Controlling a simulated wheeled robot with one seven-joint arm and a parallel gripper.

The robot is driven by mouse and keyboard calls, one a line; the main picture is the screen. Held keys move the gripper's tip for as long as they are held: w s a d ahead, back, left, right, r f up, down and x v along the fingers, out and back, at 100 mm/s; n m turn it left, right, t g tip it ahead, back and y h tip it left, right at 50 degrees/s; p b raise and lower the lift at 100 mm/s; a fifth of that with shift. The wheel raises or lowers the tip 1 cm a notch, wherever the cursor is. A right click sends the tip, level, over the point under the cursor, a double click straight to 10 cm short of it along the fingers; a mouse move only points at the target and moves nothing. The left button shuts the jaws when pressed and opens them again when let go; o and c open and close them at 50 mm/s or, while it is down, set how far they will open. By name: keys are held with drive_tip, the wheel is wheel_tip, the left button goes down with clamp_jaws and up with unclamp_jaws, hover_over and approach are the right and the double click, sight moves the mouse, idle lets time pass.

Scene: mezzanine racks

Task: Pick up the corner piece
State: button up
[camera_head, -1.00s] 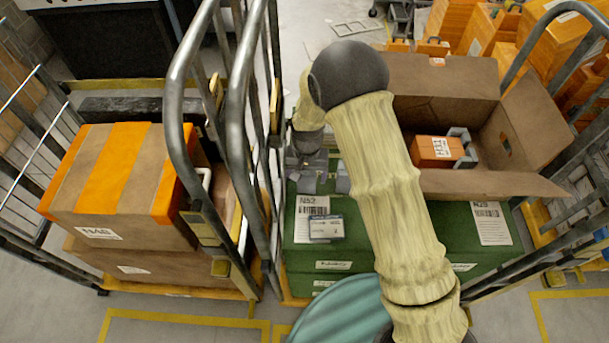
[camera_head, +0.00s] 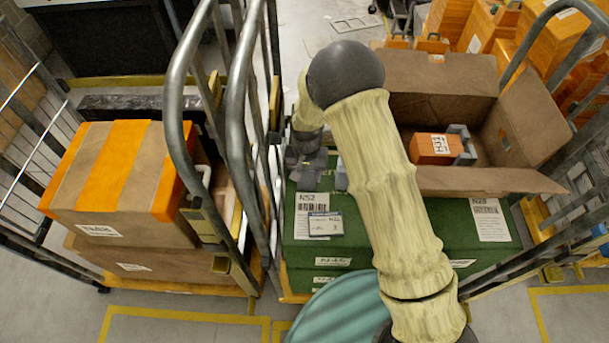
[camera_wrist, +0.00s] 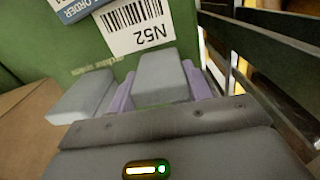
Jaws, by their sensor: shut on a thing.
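My gripper (camera_wrist: 160,88) is shut on a grey block, which I take to be the corner piece (camera_wrist: 160,80), between its two purplish fingers in the wrist view. A second grey block (camera_wrist: 84,96) shows just left of the fingers. I cannot tell whether it is the other leg of the same piece. In the head view my gripper (camera_head: 308,170) is small, at the left back of the green crate (camera_head: 365,240), with a pale grey part (camera_head: 341,174) at its right. My arm hides part of this area. Whether the piece touches the crate is unclear.
The open cardboard box (camera_head: 440,105) at right holds an orange box (camera_head: 433,149) with a grey bracket (camera_head: 463,145) against it. Metal cart rails (camera_head: 240,120) stand close left of my gripper. An orange-taped carton (camera_head: 120,180) sits on the left cart. Labels (camera_wrist: 135,25) lie on the green surface.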

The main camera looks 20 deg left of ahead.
drive_tip(key=shift+r, duration=0.1)
drive_tip(key=shift+w+r+b, duration=0.1)
drive_tip(key=shift+r+b, duration=0.2)
drive_tip(key=shift+r, duration=0.3)
wheel_tip(320, 180, up, 17)
drive_tip(key=b, duration=0.4)
drive_tip(key=shift+f, duration=0.2)
drive_tip(key=shift+r, duration=0.1)
